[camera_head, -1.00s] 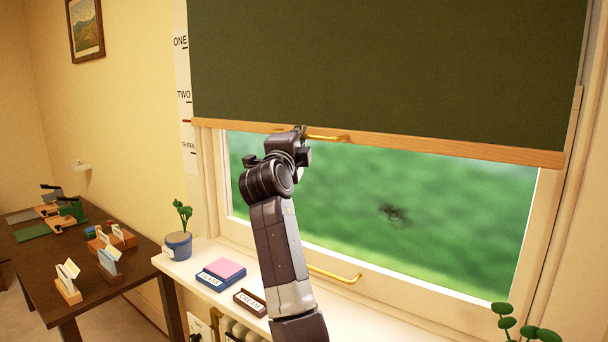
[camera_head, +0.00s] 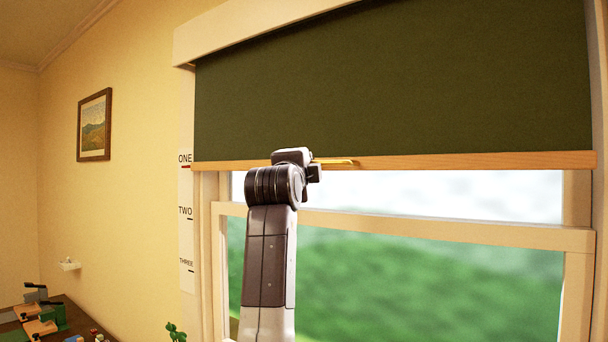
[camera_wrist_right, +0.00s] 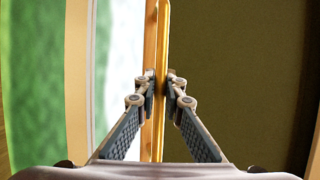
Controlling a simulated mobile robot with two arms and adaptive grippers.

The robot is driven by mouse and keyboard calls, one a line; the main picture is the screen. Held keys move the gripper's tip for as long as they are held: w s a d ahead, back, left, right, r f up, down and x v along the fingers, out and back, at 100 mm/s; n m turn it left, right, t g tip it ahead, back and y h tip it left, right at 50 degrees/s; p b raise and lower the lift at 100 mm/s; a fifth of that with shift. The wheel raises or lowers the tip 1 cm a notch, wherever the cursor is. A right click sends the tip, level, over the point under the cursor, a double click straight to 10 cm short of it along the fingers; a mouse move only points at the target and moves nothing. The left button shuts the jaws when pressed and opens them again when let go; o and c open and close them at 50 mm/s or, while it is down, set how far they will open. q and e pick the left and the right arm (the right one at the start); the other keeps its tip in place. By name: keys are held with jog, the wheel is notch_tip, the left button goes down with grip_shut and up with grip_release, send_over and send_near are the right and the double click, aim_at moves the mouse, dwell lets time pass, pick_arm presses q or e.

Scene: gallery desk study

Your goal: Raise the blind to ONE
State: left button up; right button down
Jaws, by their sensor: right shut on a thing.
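The dark green blind (camera_head: 400,85) hangs partway down the window. Its wooden bottom bar (camera_head: 470,161) is about level with the ONE mark (camera_head: 185,159) on the white wall scale (camera_head: 187,235). The line under ONE is red; the lines under TWO (camera_head: 185,211) and THREE (camera_head: 186,262) are dark. My right gripper (camera_wrist_right: 160,82) is shut on the brass handle (camera_wrist_right: 163,40) of the bar. In the head view my arm hides part of the bar, and the handle (camera_head: 338,162) shows right of the wrist. My left gripper is in neither view now.
The window sash (camera_head: 420,228) is below the blind, with green and pale sky outside. A framed picture (camera_head: 94,125) hangs on the left wall. A dark desk (camera_head: 75,322) with small items is at lower left. A plant (camera_head: 175,331) shows at the bottom edge.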

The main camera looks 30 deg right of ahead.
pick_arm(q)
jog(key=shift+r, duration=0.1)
pick_arm(e)
jog(key=shift+r, duration=0.25)
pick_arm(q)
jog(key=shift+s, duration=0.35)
pick_arm(e)
jog(key=c, duration=2)
grip_release()
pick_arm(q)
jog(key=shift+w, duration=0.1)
pick_arm(e)
jog(key=v, duration=1.2)
